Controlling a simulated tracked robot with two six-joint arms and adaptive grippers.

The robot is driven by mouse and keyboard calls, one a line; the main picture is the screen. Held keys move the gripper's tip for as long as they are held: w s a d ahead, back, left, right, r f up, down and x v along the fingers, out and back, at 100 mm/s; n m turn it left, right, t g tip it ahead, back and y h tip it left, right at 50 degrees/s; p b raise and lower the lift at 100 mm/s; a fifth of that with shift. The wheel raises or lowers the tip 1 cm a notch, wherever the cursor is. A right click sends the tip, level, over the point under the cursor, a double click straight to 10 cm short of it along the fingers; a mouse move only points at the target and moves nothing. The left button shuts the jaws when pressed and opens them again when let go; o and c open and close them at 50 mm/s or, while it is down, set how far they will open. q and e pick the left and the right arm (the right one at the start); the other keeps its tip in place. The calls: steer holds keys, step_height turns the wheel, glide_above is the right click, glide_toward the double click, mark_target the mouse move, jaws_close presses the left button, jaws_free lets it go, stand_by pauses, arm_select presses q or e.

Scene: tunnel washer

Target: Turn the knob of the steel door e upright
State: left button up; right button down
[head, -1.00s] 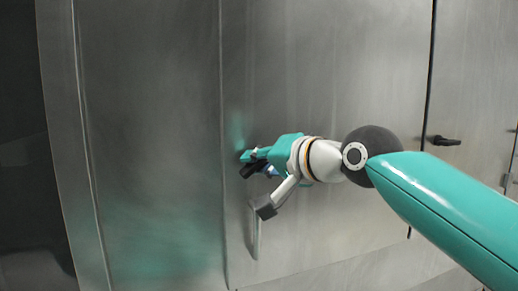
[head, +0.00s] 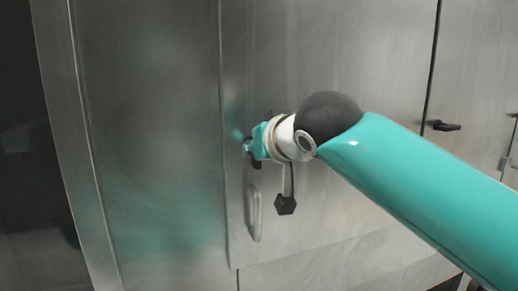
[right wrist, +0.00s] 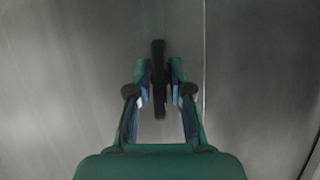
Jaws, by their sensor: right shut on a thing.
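The steel door (head: 335,185) is a grey brushed panel. Its black knob (right wrist: 158,48) is a long narrow bar in the right wrist view, nearly parallel to the panel seam beside it. My right gripper (right wrist: 160,78) is shut on the knob, one finger on each side. In the head view the right gripper (head: 254,148) is against the door near its left edge and hides most of the knob. My left gripper is not in view.
A pale vertical pull handle (head: 254,213) is on the door just below the gripper. Another black knob (head: 441,126) lies level on the panel to the right. A plain steel panel (head: 150,150) is on the left, with a dark opening (head: 25,150) beyond it.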

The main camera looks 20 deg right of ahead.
steer(key=shift+f+n, duration=0.3)
stand_by(0.4)
steer(key=c, duration=1.3)
jaws_free()
steer(key=shift+o, duration=0.5)
steer(key=shift+w, duration=0.15)
steer(key=shift+r, duration=0.1)
steer(key=shift+r, duration=0.1)
steer(key=shift+s+r, duration=0.2)
steer(key=shift+s, duration=0.3)
steer(key=v, duration=1)
steer(key=shift+s, duration=0.4)
